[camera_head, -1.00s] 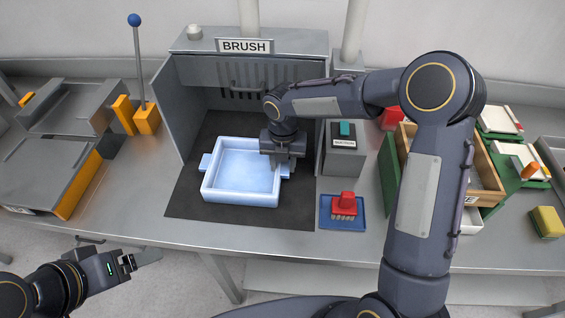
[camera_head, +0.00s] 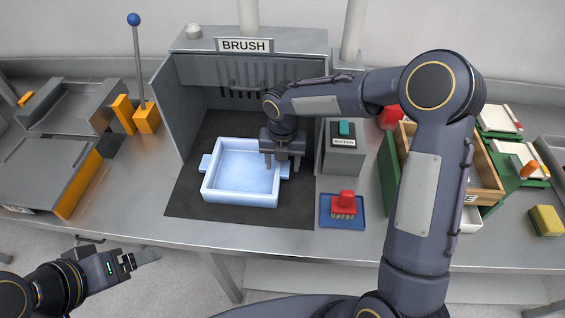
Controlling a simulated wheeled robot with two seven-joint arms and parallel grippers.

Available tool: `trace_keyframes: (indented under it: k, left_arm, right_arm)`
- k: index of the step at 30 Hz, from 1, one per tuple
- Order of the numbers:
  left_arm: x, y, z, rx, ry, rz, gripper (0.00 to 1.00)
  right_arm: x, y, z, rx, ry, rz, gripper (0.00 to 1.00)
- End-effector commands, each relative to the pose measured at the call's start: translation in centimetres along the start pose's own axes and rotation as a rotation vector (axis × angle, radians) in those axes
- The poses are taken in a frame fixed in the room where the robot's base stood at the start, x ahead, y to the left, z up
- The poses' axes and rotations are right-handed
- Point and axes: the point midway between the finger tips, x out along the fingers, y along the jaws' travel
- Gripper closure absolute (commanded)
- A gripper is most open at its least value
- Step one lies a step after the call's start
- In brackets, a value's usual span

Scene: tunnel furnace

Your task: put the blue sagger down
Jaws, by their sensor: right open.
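The blue sagger (camera_head: 240,199) is a pale blue, shallow square box with a tab on its left and right sides. It rests upright on the dark mat (camera_head: 188,196) of the brush booth and looks empty. My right gripper (camera_head: 282,166) is open at the sagger's right side, near the right tab and partly in front of the back right corner. Whether a finger touches the sagger I cannot tell. My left gripper (camera_head: 146,257) is at the lower left, in front of the table edge and away from the sagger; its fingers look close together.
The grey booth labelled BRUSH (camera_head: 246,45) encloses the mat at the back and sides. A red brush (camera_head: 344,204) sits on a blue tray (camera_head: 325,219) to the right. A box with a teal button (camera_head: 344,129) stands behind it. A blue-knobbed lever (camera_head: 137,60) stands at the left.

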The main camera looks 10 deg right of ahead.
Motion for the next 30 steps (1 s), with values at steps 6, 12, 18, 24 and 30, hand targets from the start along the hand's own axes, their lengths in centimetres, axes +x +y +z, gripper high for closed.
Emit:
trace_keyframes:
  k: [6,12,18,24,30]
  left_arm:
    - [0.2,-0.1,0.1,0.000,0.000,0.000,0.18]
    - [0.3,-0.1,0.2,0.000,0.000,0.000,0.18]
    - [0.3,-0.1,0.2,0.000,0.000,0.000,0.18]
    - [0.3,-0.1,0.2,0.000,0.000,0.000,0.18]
    - [0.3,-0.1,0.1,0.000,0.000,0.000,0.18]
  right_arm:
    - [-4.2,0.1,0.1,0.001,-0.006,0.004,0.43]
    - [-8.4,0.1,0.1,0.000,-0.004,0.004,0.43]
    - [-10.9,0.0,0.0,0.000,-0.001,0.001,0.43]
    - [-11.5,0.0,0.0,0.001,-0.001,0.001,0.43]
    - [-13.5,-2.9,-1.7,0.269,-0.028,0.034,0.43]
